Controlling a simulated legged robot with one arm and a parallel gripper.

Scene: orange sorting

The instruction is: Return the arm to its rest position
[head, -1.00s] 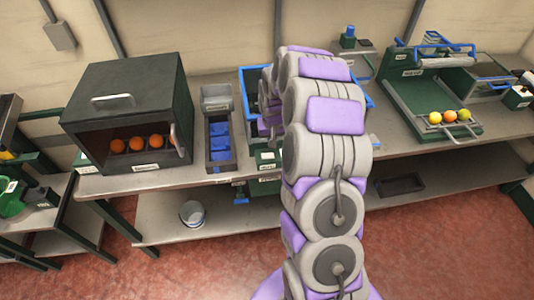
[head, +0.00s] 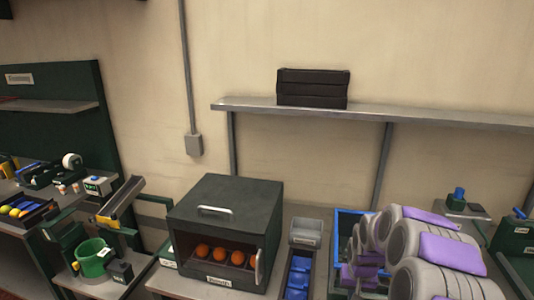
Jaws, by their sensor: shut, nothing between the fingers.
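My arm, grey with purple panels, rises from the bottom right of the head view and folds toward the blue-rimmed crate (head: 339,222) on the bench. My gripper (head: 362,279) shows only in part as a purple piece beside the arm links, over the crate area. Its fingertips are mostly hidden by the arm. No held object is visible.
A black crate (head: 312,88) sits on the wall shelf (head: 420,117). A green bucket (head: 93,258) stands at the left.

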